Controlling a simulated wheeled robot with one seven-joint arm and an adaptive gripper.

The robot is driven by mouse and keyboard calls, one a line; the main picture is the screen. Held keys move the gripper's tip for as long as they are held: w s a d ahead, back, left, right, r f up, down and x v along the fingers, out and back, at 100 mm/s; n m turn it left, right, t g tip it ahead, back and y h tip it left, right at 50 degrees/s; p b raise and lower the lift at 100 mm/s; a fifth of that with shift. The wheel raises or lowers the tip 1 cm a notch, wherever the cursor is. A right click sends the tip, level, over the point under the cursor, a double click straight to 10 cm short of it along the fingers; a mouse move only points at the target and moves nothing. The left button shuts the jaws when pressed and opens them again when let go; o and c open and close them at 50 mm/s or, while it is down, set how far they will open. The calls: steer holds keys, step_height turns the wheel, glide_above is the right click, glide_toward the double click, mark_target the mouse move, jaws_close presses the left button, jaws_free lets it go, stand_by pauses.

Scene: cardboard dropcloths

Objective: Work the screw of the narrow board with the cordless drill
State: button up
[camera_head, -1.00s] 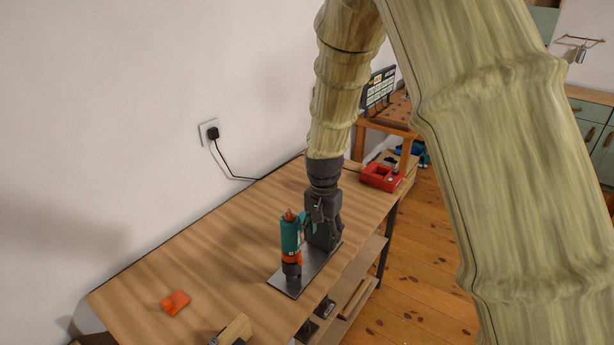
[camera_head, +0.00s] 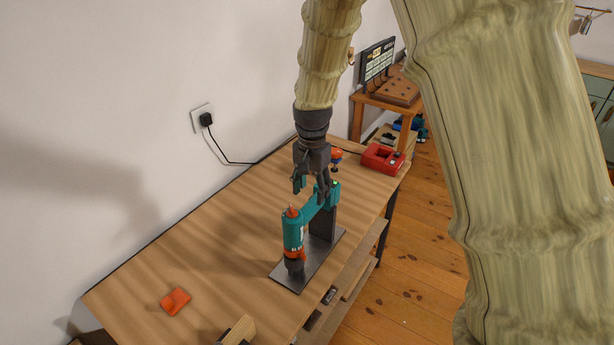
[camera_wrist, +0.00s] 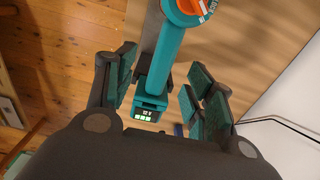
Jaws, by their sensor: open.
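The teal and orange cordless drill (camera_head: 293,236) rests nose down in a dark metal stand (camera_head: 291,283) on the workbench, its handle reaching back to the right. My gripper (camera_head: 314,190) is open and empty just above the handle end. In the wrist view the spread fingers of my gripper (camera_wrist: 166,85) lie to both sides of the drill's handle (camera_wrist: 165,55), with the battery end (camera_wrist: 148,110) between them. A light wooden piece (camera_head: 238,331) is cut off by the lower edge; I cannot tell whether it is the narrow board. No screw can be made out.
An orange piece (camera_head: 175,301) lies on the bench (camera_head: 215,255) at left. A red object (camera_head: 382,158) sits at its far end, with a small orange and blue item near my gripper. A wall socket with a cable (camera_head: 206,120) is behind. The bench's left half is mostly clear.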

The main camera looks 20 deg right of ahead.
mark_target(311, 205)
steer(key=f, duration=0.1)
steer(key=w+f+p, duration=0.1)
steer(key=f, duration=0.3)
steer(key=shift+w+d+f, duration=0.15)
steer(key=shift+w+f, duration=0.1)
steer(key=shift+w, duration=0.05)
steer(key=shift+s+f+p, duration=0.4)
steer(key=shift+f+p, duration=0.05)
steer(key=shift+f, duration=0.1)
steer(key=shift+w+f, duration=0.25)
steer(key=shift+f, duration=0.65)
steer(key=shift+s, duration=0.1)
steer(key=shift+r, duration=0.1)
steer(key=shift+c, duration=0.2)
